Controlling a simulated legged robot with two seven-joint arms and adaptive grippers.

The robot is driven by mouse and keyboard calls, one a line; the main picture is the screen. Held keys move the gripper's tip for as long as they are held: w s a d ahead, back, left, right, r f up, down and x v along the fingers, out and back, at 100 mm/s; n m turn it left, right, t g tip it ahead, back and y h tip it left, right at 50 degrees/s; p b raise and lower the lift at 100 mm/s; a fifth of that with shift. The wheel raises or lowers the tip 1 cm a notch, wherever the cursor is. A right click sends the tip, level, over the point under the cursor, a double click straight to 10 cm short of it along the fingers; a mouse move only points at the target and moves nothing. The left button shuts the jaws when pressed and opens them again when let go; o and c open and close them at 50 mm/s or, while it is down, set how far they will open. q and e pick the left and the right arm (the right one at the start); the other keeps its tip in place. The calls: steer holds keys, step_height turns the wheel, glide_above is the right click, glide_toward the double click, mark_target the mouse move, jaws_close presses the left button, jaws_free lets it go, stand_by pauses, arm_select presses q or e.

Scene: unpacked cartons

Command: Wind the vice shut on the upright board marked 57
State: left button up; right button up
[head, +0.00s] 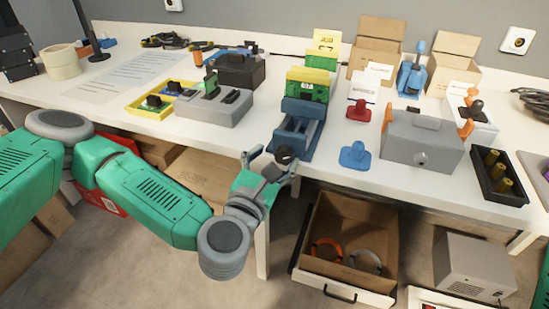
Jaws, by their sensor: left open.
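The blue vice (294,134) stands at the front edge of the table, its screw end facing me. An upright green board (306,88) with a yellow top strip stands at the vice's far end; its marking is too small to read surely. Whether the jaws touch the board I cannot tell. A dark round knob (284,154) sits at the vice's near end. My left gripper (272,164) is open at the knob, with its fingers spread to either side; contact is unclear. My right gripper is out of view.
An open drawer (347,239) lies below the table edge.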

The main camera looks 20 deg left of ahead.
mark_target(287, 160)
arm_select(q)
steer(key=shift+w+d+r, duration=0.1)
steer(key=shift+r, duration=0.05)
steer(key=shift+d+r, duration=0.2)
steer(key=shift+d, duration=0.85)
steer(key=c, duration=0.4)
steer(key=shift+d, duration=0.3)
steer(key=c, duration=0.6)
steer(key=shift+s, duration=0.2)
steer(key=shift+c, duration=0.4)
steer(key=shift+a+f, duration=0.25)
steer(key=shift+a, duration=0.5)
steer(key=shift+c, duration=0.3)
steer(key=shift+d, duration=0.35)
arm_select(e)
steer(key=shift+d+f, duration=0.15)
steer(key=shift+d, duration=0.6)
arm_select(q)
steer(key=shift+a, duration=0.1)
